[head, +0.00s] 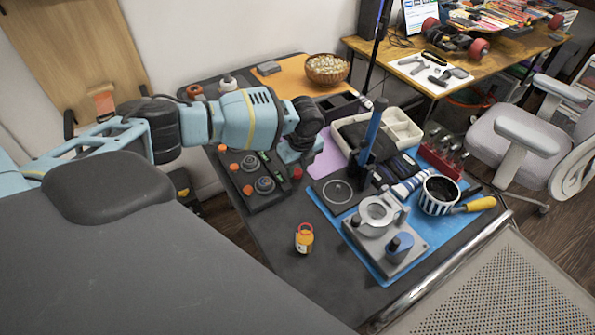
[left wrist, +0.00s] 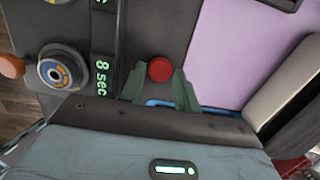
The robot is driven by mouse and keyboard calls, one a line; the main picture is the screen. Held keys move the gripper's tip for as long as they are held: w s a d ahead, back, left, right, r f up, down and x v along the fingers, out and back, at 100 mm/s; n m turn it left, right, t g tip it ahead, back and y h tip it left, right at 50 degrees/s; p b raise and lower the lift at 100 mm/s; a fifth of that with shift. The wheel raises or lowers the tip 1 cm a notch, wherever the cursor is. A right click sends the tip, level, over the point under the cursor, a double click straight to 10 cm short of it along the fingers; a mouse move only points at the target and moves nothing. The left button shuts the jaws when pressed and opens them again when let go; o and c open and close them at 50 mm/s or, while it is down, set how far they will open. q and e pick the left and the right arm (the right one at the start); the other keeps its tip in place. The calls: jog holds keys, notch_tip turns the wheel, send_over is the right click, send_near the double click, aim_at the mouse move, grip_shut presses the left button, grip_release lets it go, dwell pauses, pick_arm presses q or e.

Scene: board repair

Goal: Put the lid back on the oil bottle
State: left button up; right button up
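A small orange bottle with a pale label (head: 304,240) stands upright on the dark table, near its front. My right gripper is not in view.
The black knob box (head: 262,200) has dials, orange knobs and green displays. A grey fixture (head: 390,240) stands on a blue mat (head: 436,222), with a striped cup (head: 438,196) beside it. A blue post (head: 371,130) rises behind. The table around the bottle is clear.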

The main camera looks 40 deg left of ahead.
aim_at(298, 172)
pick_arm(q)
jog(key=shift+a+f, duration=0.1)
jog(key=shift+f, duration=0.35)
jog(key=c, duration=0.6)
notch_tip(298, 172, up, 10)
jog(key=shift+r+p, duration=0.1)
jog(key=shift+p, duration=0.35)
